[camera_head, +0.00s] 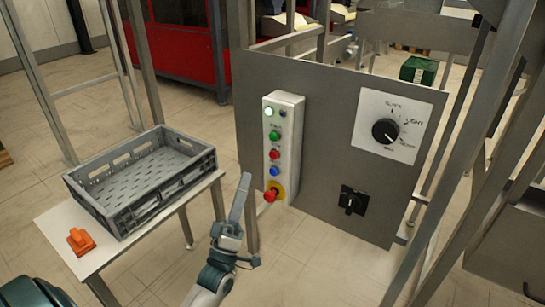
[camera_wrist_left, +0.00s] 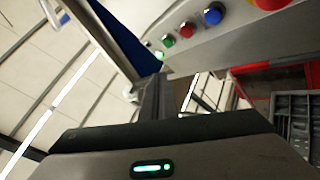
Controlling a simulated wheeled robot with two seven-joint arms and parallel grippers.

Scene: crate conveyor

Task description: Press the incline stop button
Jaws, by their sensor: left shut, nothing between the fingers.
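A light grey control box (camera_head: 284,150) is mounted on a dark grey panel. It carries a lit green lamp, a green button (camera_head: 274,135), a red button (camera_head: 275,153), a blue button (camera_head: 274,170) and a red mushroom button on a yellow base (camera_head: 272,194). The labels are too small to read. My left gripper (camera_head: 246,178) is shut and empty, pointing up just left of the box's lower half, apart from the buttons. In the left wrist view the green (camera_wrist_left: 167,42), red (camera_wrist_left: 186,29) and blue (camera_wrist_left: 213,13) buttons show beyond the fingers. My right gripper is out of view.
A grey crate (camera_head: 78,200) stands on a white table at left, with an orange object (camera_head: 81,241) beside it. The panel (camera_head: 325,185) also bears a large black dial (camera_head: 385,131) and a black switch (camera_head: 352,200). Metal posts stand around.

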